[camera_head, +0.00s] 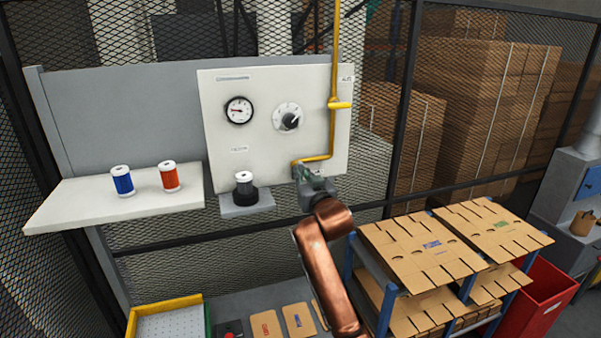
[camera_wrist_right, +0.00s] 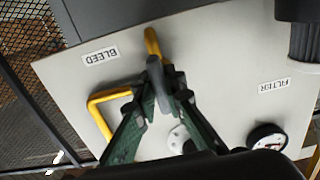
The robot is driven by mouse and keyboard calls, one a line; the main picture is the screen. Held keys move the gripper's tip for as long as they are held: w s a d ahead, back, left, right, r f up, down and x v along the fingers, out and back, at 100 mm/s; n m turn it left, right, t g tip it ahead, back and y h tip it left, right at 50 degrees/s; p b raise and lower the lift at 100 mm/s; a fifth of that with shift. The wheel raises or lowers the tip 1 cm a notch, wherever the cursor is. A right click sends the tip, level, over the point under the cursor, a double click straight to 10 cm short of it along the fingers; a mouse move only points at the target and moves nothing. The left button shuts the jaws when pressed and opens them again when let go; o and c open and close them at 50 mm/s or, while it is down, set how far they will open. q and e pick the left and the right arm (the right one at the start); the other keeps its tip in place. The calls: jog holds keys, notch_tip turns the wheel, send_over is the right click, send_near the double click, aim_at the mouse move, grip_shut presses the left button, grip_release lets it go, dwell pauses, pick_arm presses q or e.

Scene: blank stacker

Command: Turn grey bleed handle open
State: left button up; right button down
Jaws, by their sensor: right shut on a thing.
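The grey bleed handle (camera_wrist_right: 157,80) shows in the right wrist view, between the two dark green fingers of my right gripper (camera_wrist_right: 165,92). The fingers are shut on it. A yellow pipe end (camera_wrist_right: 152,42) is just beyond the handle, near the BLEED label (camera_wrist_right: 100,56) on the white panel. In the head view my right gripper (camera_head: 313,183) is at the panel's lower right, under the yellow pipe, and largely hides the handle. How far the handle is turned is hard to tell. My left gripper is not in view.
The white panel (camera_head: 220,100) carries a gauge (camera_head: 239,110), a dial (camera_head: 288,118) and a filter unit (camera_head: 244,186). Cardboard blanks (camera_head: 420,248) lie on a rack at the right.

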dwell(0.3)
jog(key=c, duration=2)
grip_release()
jog(key=shift+s, duration=0.1)
jog(key=v, duration=1.2)
